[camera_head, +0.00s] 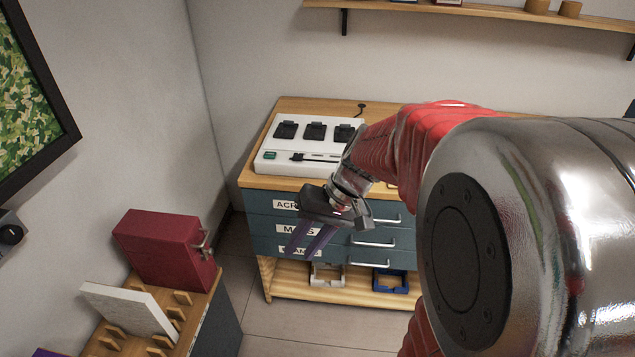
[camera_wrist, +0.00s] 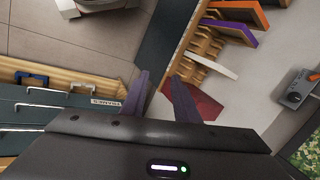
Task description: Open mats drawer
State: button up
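The mats drawer (camera_head: 338,238) is the middle of three blue-grey drawers in a wooden cabinet, seen in the head view. Its white label is partly covered by my gripper, and its silver bar handle (camera_head: 373,243) shows to the right. The drawer front looks flush with the others, so it appears closed. My gripper (camera_head: 302,250) hangs in front of the left half of the drawers, its purple fingers pointing down-left. In the wrist view the two fingers (camera_wrist: 160,93) are spread with nothing between them. The gripper appears apart from the handle.
A white device with black pads (camera_head: 305,142) stands on the cabinet top. Below the drawers, a shelf (camera_head: 325,287) holds a white and a blue item. A rack with a red box (camera_head: 165,248) and white panel (camera_head: 128,312) stands at left. Floor shows between rack and cabinet.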

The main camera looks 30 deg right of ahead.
jog(key=w+d+f+m+t+y, duration=0.2)
jog(key=w+d+f+m+t, duration=0.15)
jog(key=d+f, duration=0.5)
jog(key=w+d+f+m+t+y, duration=0.3)
jog(key=w+d+f, duration=0.3)
jog(key=d, duration=0.4)
jog(key=s+d+f+m+t+h, duration=0.3)
jog(key=s+d+f+m, duration=0.1)
jog(key=d+f, duration=0.5)
jog(key=s+d+f+m+t+h, duration=0.3)
jog(key=s+d+f+t+h, duration=0.1)
jog(key=d+f, duration=0.5)
jog(key=shift+s+f+m, duration=0.35)
jog(key=shift+s+f, duration=0.1)
jog(key=shift+f, duration=0.4)
jog(key=shift+t, duration=0.25)
send_over(377, 248)
jog(key=s+a, duration=0.3)
jog(key=shift+s+a+f, duration=0.15)
jog(key=shift+s+f, duration=0.05)
jog(key=shift+f, duration=0.75)
grip_shut()
